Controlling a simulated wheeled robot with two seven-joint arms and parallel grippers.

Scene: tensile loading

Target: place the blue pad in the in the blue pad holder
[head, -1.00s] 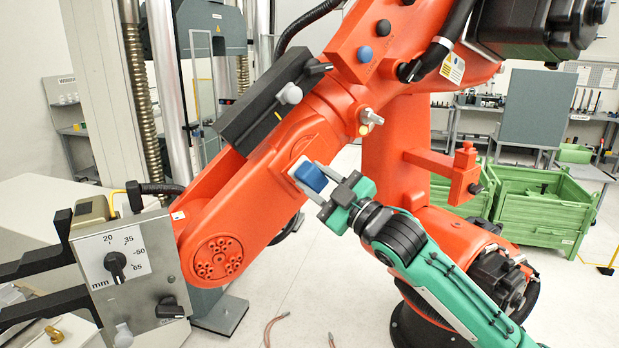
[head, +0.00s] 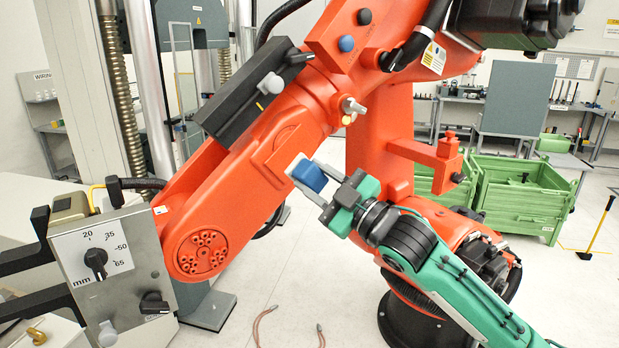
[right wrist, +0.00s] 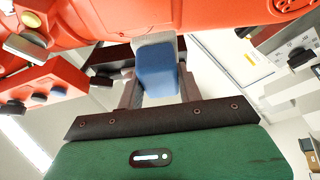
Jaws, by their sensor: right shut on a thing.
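The blue pad (head: 311,175) is a small blue block with a pale grey part beside it. My right gripper (head: 314,188) is shut on it and holds it in the air in front of the large orange robot arm. In the right wrist view the blue pad (right wrist: 157,70) sits between the two fingers, with the orange arm close above it in the picture. I cannot tell whether the pad touches the orange arm. I cannot make out which thing is the blue pad holder.
The orange robot arm (head: 285,150) fills the middle and carries a black box (head: 255,100) and projecting knobs. A metal control box (head: 110,265) with a dial stands at left. Green crates (head: 520,200) are behind at right. Cables (head: 262,325) lie on otherwise open floor.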

